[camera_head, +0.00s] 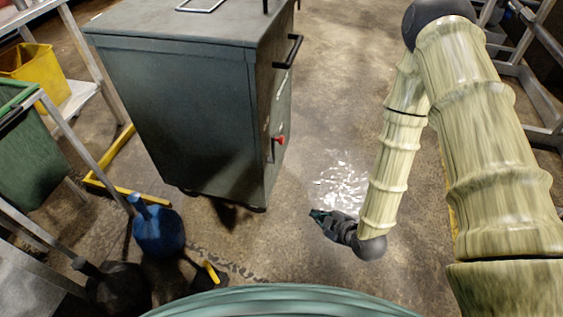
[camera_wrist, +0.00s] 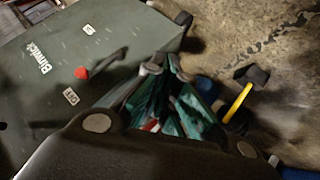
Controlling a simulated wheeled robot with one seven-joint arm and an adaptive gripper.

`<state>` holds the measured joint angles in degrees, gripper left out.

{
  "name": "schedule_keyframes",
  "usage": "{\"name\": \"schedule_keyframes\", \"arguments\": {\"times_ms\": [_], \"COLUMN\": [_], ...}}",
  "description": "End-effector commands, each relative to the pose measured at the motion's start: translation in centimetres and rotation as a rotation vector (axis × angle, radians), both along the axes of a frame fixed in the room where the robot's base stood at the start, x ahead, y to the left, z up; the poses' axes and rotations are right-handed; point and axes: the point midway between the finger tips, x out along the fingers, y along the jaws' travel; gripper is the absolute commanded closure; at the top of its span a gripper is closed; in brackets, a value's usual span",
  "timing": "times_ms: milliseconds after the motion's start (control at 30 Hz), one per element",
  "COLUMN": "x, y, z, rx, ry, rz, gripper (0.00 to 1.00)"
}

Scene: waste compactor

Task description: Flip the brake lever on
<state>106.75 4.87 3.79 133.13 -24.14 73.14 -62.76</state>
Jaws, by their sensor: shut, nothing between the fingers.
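The brake lever (camera_head: 279,139) is a dark arm with a red knob on the side of the dark green compactor cabinet (camera_head: 180,110). In the wrist view the red lever knob (camera_wrist: 81,72) is at the left, with the dark arm running up and right from it. In the wrist view my gripper (camera_wrist: 164,66) is shut and empty.
A yellow bucket (camera_head: 35,70) and green bin (camera_head: 35,150) are at the left. Floor right of the cabinet is clear.

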Motion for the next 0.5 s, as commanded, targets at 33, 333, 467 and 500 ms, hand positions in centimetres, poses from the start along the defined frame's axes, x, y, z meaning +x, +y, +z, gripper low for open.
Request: {"name": "schedule_keyframes", "arguments": {"times_ms": [33, 333, 467, 500], "x": [0.9, 5.3, 6.8, 7.3], "y": [0.4, 3.0, 4.0, 4.2], "z": [-0.9, -0.1, 0.4, 0.6], "rx": [-0.011, -0.115, -0.166, -0.183], "ry": [-0.054, -0.418, -0.581, -0.631], "rz": [0.034, 0.228, 0.29, 0.307], "gripper": [1.0, 1.0, 1.0, 1.0]}}
